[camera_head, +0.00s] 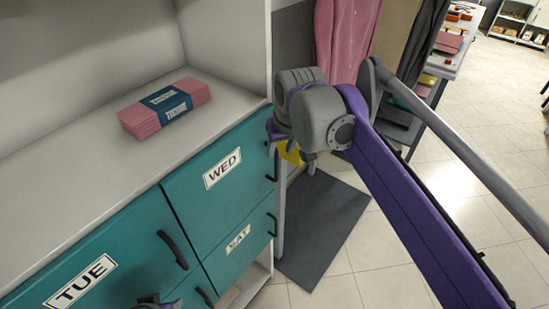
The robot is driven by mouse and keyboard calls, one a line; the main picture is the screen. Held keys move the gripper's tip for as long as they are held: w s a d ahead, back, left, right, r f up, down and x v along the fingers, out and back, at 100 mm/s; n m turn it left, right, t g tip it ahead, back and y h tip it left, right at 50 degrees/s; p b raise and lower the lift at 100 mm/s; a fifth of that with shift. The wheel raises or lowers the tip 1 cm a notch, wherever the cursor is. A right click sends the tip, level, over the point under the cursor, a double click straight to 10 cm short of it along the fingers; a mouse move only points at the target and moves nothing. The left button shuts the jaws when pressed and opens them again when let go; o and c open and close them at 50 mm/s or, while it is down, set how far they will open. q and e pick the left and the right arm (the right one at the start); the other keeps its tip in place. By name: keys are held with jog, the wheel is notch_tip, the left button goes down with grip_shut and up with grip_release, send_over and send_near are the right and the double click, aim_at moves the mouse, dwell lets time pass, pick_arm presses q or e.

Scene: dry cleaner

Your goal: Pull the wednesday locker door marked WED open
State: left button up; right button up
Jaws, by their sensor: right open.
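The teal WED locker door (222,185) is shut in the upper right of the locker front, with a white WED label. Its dark bar handle (272,165) is at the door's right edge. My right gripper (290,158) is open, with its fingers pointing down close by that handle. I cannot tell whether a finger touches the handle. A small dark and purple part of my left gripper (155,302) shows at the bottom edge, in front of the TUE door; its fingers cannot be made out.
The TUE door (110,262) and SAT door (238,240) are shut, each with a dark handle. A stack of pink cloths (165,108) lies on the white shelf (75,160) above. A dark mat (325,225) lies on the tiled floor right of the lockers. A pink garment (340,40) hangs behind.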

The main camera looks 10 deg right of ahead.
aim_at(277, 162)
jog(key=x, duration=0.9)
jog(key=shift+s+f, duration=0.1)
jog(key=shift+f, duration=0.1)
grip_shut()
dwell(1.1)
